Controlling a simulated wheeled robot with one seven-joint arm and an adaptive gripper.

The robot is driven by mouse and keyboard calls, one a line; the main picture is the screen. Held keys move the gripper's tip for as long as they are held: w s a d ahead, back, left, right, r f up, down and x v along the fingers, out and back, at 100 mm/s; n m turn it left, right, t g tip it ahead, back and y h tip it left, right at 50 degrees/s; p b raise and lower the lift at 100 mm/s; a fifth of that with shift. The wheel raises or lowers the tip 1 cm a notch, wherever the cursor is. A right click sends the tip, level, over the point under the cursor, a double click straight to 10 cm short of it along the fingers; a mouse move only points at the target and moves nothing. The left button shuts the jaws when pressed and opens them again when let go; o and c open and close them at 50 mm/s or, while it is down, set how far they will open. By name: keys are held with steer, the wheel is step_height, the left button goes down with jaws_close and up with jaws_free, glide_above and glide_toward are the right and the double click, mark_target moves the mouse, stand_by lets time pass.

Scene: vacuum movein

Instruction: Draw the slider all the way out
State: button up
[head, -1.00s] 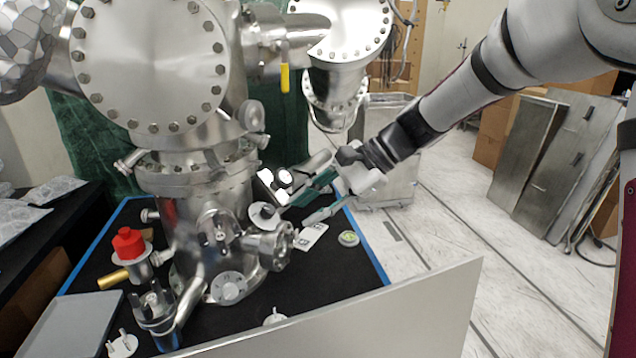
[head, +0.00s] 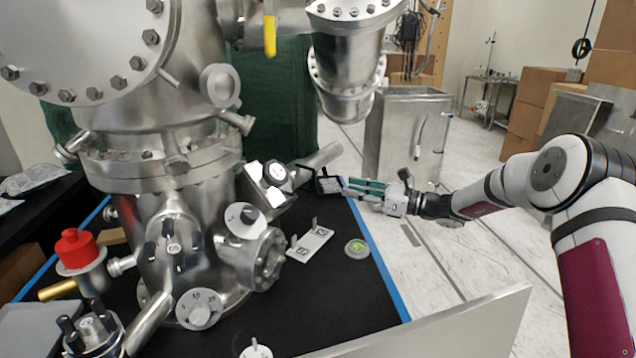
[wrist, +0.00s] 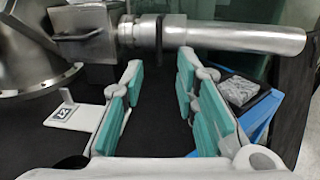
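A bare metal tube (head: 322,158) sticks out to the right from the small boxy fitting on the vacuum chamber. I take the collar and tube to be the slider assembly; which part slides is unclear. My gripper (head: 348,187) is right of the chamber, by the tube's free end. In the wrist view my gripper (wrist: 160,72) is open and empty, its teal-padded fingers apart below the tube, not visibly touching it.
The steel chamber (head: 205,185) fills the left on a black, blue-edged table (head: 340,300). A grey panel (head: 440,325) stands in front. Pale floor is open at right.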

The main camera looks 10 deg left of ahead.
mark_target(314, 188)
steer(key=b+x, duration=0.1)
steer(key=x, duration=1.1)
steer(key=shift+a+f+b, duration=0.1)
steer(key=shift+b, duration=0.2)
steer(key=shift+s, duration=0.1)
steer(key=shift+c, duration=0.4)
jaws_close()
